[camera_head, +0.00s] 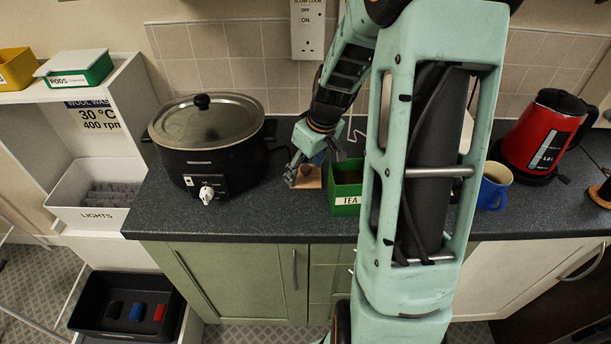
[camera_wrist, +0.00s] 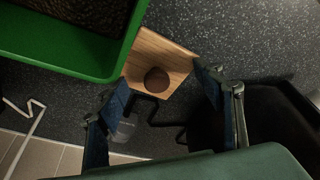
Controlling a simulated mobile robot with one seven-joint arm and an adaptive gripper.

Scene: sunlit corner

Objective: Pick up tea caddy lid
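The tea caddy lid (camera_head: 313,182) is a square wooden plate with a round dark brown knob. It lies on the dark speckled worktop, left of the green open-topped tea caddy (camera_head: 345,193) labelled TEA. In the wrist view the lid (camera_wrist: 157,52) is beside the green caddy rim (camera_wrist: 103,73). My gripper (camera_head: 304,171) is low over the lid. In the wrist view my gripper (camera_wrist: 163,78) is open, its two blue fingers on either side of the knob and near the lid's edges. I cannot tell whether they touch the lid.
A black slow cooker (camera_head: 207,148) stands to the left. A red kettle (camera_head: 541,133) and a blue mug (camera_head: 493,185) stand to the right, beyond my arm. A tiled wall is close behind. The worktop in front of the lid is clear.

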